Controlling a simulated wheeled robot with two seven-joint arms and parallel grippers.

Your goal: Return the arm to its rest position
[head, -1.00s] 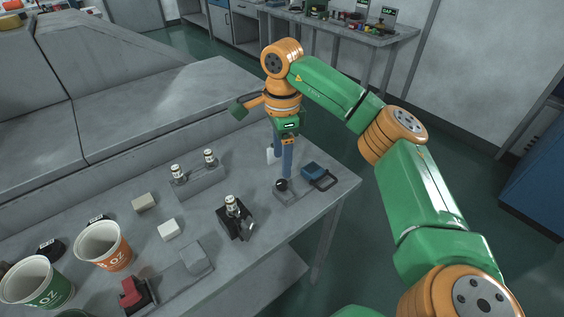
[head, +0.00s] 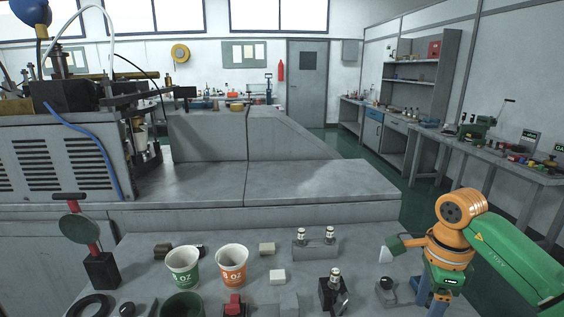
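My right arm (head: 515,260), green and orange, comes in from the right edge. Its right gripper (head: 431,300) points down over the right end of the grey worktable. Its two blue fingers stand apart with a gap between them and nothing visible in it. The fingertips are near the picture's bottom edge. A small device with a black knob (head: 386,286) sits on the table just left of the fingers. My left gripper is not in view.
A green-marked cup (head: 183,268) and an orange-marked cup (head: 232,265) stand on the table. A grey block holds two small vials (head: 315,240). A black holder (head: 331,292) stands in front. A large grey machine (head: 60,155) fills the left behind the table.

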